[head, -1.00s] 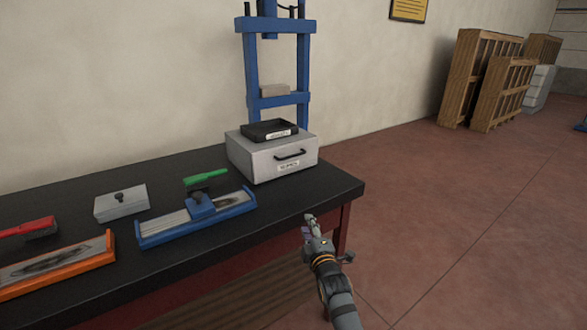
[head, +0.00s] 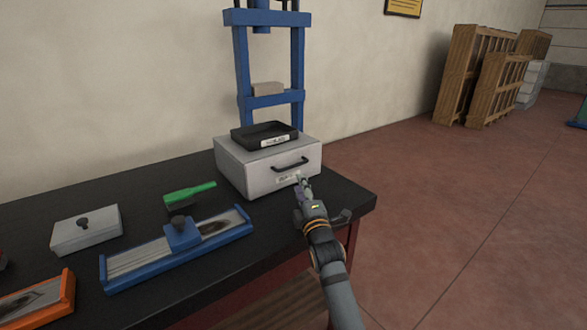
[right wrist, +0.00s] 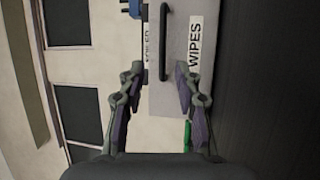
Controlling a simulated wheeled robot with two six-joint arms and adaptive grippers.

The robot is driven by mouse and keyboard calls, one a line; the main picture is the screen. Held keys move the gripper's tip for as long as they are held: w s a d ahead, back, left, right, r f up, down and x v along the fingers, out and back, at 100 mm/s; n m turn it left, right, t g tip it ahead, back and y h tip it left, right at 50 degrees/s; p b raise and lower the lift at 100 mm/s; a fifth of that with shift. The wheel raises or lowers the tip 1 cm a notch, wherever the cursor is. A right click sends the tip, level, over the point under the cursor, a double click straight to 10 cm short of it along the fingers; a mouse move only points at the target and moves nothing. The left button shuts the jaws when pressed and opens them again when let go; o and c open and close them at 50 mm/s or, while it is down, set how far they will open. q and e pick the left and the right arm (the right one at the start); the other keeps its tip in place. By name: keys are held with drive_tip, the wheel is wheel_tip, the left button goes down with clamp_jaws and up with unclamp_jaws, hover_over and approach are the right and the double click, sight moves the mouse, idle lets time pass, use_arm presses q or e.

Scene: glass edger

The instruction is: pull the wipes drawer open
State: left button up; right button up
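The wipes drawer is the front of a light grey box (head: 250,178) at the back right of the black table, with a dark bar handle (head: 290,164) and a small label. In the right wrist view the drawer front (right wrist: 178,70) reads "WIPES", and the handle (right wrist: 164,42) runs up the picture beyond the fingertips. My right gripper (head: 303,183) is just in front of the drawer, below the handle in the head view. Its two fingers (right wrist: 158,80) are spread apart with nothing between them. The drawer looks closed. My left gripper is not in view.
A black tray (head: 264,142) sits on the box. A blue slotted tool (head: 178,250), a grey lidded box (head: 87,231), a green brush (head: 189,194) and an orange tray (head: 38,303) lie on the table (head: 335,196). A blue frame (head: 242,75) stands behind.

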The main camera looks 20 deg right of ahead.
sight(293, 167)
drive_tip(key=w, duration=0.4)
drive_tip(key=shift+w+d+r, duration=0.1)
drive_tip(key=shift+w+r, duration=0.05)
drive_tip(key=shift+r, duration=0.05)
drive_tip(key=w, duration=0.4)
drive_tip(key=shift+d+r, duration=0.15)
drive_tip(key=shift+r, duration=0.1)
drive_tip(key=shift+w+r+b, duration=0.1)
drive_tip(key=shift+w+b, duration=0.1)
drive_tip(key=shift+b, duration=0.1)
drive_tip(key=shift+w, duration=0.1)
drive_tip(key=c, duration=0.4)
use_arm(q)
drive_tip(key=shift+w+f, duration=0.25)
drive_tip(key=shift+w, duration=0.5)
use_arm(e)
clamp_jaws()
